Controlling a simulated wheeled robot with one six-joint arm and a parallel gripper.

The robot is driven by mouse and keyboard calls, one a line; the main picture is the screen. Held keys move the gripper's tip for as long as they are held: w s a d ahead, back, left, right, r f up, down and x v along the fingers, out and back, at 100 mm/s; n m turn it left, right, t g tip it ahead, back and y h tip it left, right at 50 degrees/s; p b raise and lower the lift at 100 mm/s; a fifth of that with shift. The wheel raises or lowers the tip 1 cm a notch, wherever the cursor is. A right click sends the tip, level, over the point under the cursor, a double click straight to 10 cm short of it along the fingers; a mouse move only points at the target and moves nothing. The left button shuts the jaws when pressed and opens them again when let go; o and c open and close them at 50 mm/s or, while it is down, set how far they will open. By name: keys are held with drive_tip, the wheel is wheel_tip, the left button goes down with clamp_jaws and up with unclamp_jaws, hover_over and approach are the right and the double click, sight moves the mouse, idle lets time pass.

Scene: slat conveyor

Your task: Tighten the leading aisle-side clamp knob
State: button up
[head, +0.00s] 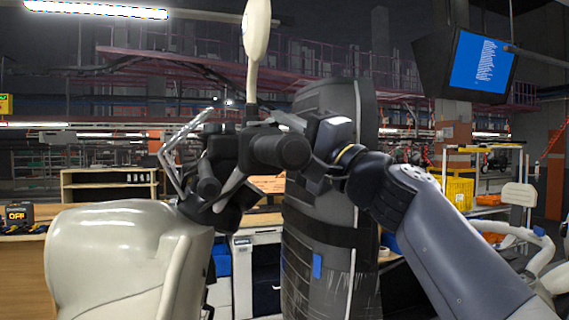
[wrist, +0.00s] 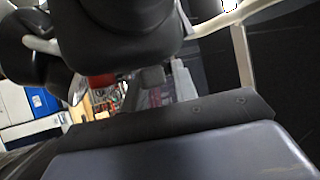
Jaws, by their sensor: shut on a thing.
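My gripper (head: 312,172) is in the middle of the head view, close behind the black handlebar grip (head: 282,151) of a cream scooter (head: 125,255). It is shut on a dark thing, but the fingertips and what lies between them are mostly hidden by the handlebar parts. In the wrist view a large dark rounded part (wrist: 120,35) fills the top, close to the camera. I cannot make out the clamp knob for certain in either view.
A silver lever (head: 172,160) and a cream mirror (head: 256,32) stick out from the handlebar near my gripper. A yellow crate (head: 459,190) is at the right. A shelf (head: 108,186) stands at the back left. A screen (head: 480,62) hangs at the upper right.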

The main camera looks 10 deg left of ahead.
drive_tip(key=n+y+b, duration=0.1)
drive_tip(key=b, duration=0.3)
drive_tip(key=f+n+g+y+b, duration=0.1)
drive_tip(key=n+y+b, duration=0.1)
drive_tip(key=b, duration=0.2)
drive_tip(key=shift+w+a+f, duration=0.1)
drive_tip(key=shift+w+a, duration=0.05)
drive_tip(key=shift+w, duration=0.05)
drive_tip(key=shift+n+y+b, duration=0.3)
drive_tip(key=shift+n+b, duration=0.1)
drive_tip(key=shift+b, duration=0.1)
drive_tip(key=shift+r+n+g+y+b, duration=0.2)
drive_tip(key=shift+n+g+y+b, duration=0.1)
drive_tip(key=shift+n+g+b, duration=0.25)
drive_tip(key=o, duration=1)
drive_tip(key=shift+r, duration=0.1)
drive_tip(key=shift+c, duration=0.2)
drive_tip(key=b+v, duration=0.4)
drive_tip(key=v, duration=0.7)
drive_tip(key=shift+b, duration=0.4)
